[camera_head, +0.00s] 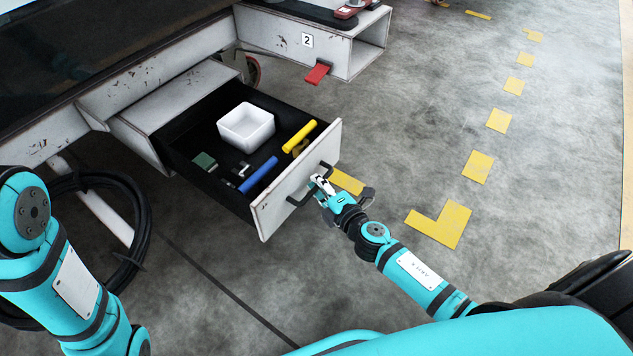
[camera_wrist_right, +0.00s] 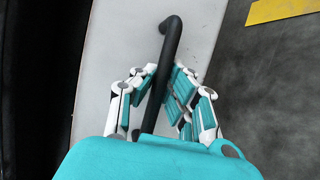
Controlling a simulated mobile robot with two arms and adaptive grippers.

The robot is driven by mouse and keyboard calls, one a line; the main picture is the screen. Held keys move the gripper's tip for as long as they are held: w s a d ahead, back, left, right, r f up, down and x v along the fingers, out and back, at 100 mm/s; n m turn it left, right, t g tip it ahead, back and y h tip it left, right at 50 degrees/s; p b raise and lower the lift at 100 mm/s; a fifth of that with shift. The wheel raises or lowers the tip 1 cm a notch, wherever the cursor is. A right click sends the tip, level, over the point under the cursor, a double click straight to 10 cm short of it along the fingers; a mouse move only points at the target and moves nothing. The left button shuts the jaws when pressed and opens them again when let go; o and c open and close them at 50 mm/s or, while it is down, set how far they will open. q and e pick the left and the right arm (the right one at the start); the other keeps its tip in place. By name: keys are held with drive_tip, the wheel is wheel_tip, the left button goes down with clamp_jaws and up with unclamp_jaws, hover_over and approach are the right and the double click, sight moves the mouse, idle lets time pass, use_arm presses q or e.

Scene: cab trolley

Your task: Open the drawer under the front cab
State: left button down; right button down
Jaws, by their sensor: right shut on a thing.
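The drawer (camera_head: 296,188) under the cab is pulled out, its inside showing. Its worn white front also shows in the right wrist view (camera_wrist_right: 110,60). A dark bar handle (camera_head: 326,167) is fixed to the front. My right gripper (camera_head: 320,184) is at the handle, with its fingers on both sides of the bar. In the right wrist view the handle (camera_wrist_right: 168,45) runs between the fingers of the gripper (camera_wrist_right: 160,92), which is shut on it. My left arm shows at the left of the head view; its gripper is out of view.
In the drawer are a white box (camera_head: 245,128), a yellow cylinder (camera_head: 299,137), a blue cylinder (camera_head: 258,175) and small parts. A black cable coil (camera_head: 140,225) lies on the left. A red pedal (camera_head: 317,73) sticks out behind. The floor to the right is clear, with yellow markings.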

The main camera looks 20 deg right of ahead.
drive_tip(key=shift+r, duration=0.1)
drive_tip(key=c, duration=1.3)
unclamp_jaws()
drive_tip(key=shift+c, duration=0.2)
drive_tip(key=v, duration=1.2)
drive_tip(key=shift+a+r, duration=0.1)
drive_tip(key=shift+r, duration=0.05)
